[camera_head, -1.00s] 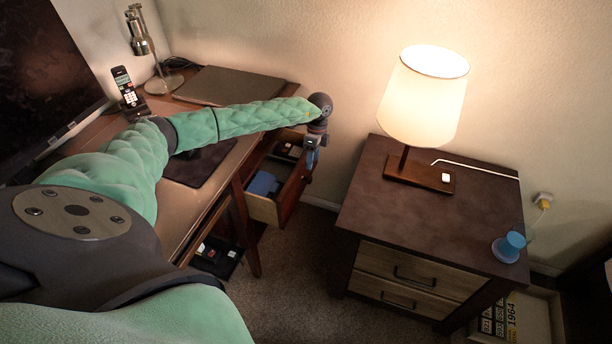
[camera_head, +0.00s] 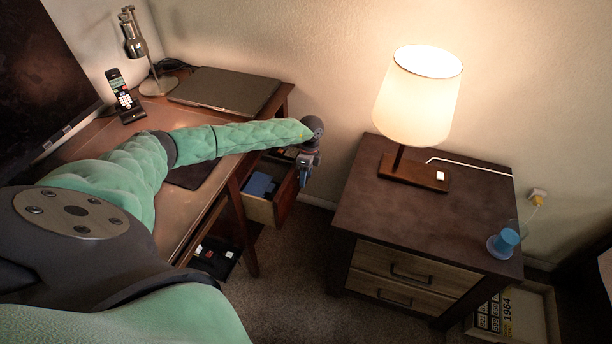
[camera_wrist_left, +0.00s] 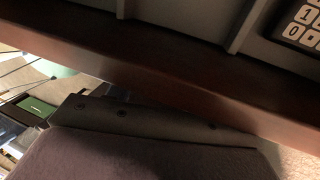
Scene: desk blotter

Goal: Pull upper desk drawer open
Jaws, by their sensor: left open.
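The upper desk drawer (camera_head: 262,208) stands open on the right side of the wooden desk (camera_head: 175,222), with a blue item (camera_head: 262,185) inside. My left arm reaches across the desk, and my left gripper (camera_head: 304,178) points down at the far end of the drawer front. It is open; whether the fingers touch the front is hard to tell. In the left wrist view the drawer's reddish-brown top edge (camera_wrist_left: 150,72) crosses the picture close up, with part of a keypad-like item (camera_wrist_left: 303,25) inside. My right gripper is not in view.
A nightstand (camera_head: 440,215) with a lit lamp (camera_head: 418,95) and a blue cup-like object (camera_head: 506,240) stands to the right. Carpet (camera_head: 300,270) is free between it and the desk. A laptop (camera_head: 225,90), phone (camera_head: 125,98) and desk lamp (camera_head: 135,40) are on the desk.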

